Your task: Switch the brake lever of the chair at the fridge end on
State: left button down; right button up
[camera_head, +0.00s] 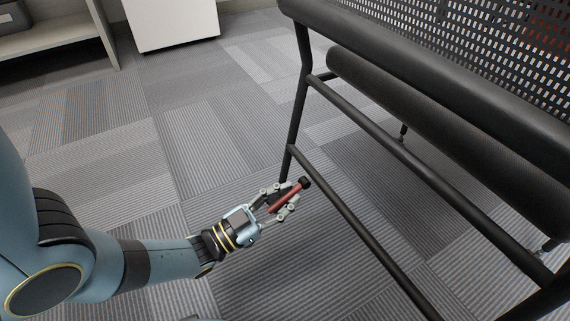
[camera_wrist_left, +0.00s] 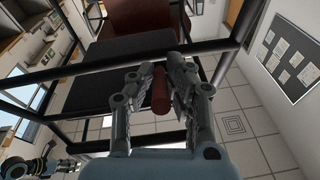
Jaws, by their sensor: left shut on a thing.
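The chair (camera_head: 384,140) has a black tubular frame, a dark padded seat and a perforated back, and fills the right of the head view. The brake lever (camera_head: 284,199) is a short red bar with a black end, by the chair's low side rail near its left leg. Its joint to the frame is not clear. My left gripper (camera_head: 287,195) is shut on the lever, with a finger on either side. In the left wrist view the red lever (camera_wrist_left: 160,92) stands between the fingers, and the seat shows beyond.
A white box-like unit (camera_head: 170,22) stands at the back, with a pale shelf (camera_head: 60,38) to its left. The grey carpet (camera_head: 200,150) is clear between them and the chair. The low rail (camera_head: 365,240) runs close beside my left gripper.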

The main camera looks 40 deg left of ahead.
pick_arm(q)
jog(key=c, duration=1.3)
grip_release()
jog(key=shift+c, duration=0.2)
jog(key=v, duration=1.2)
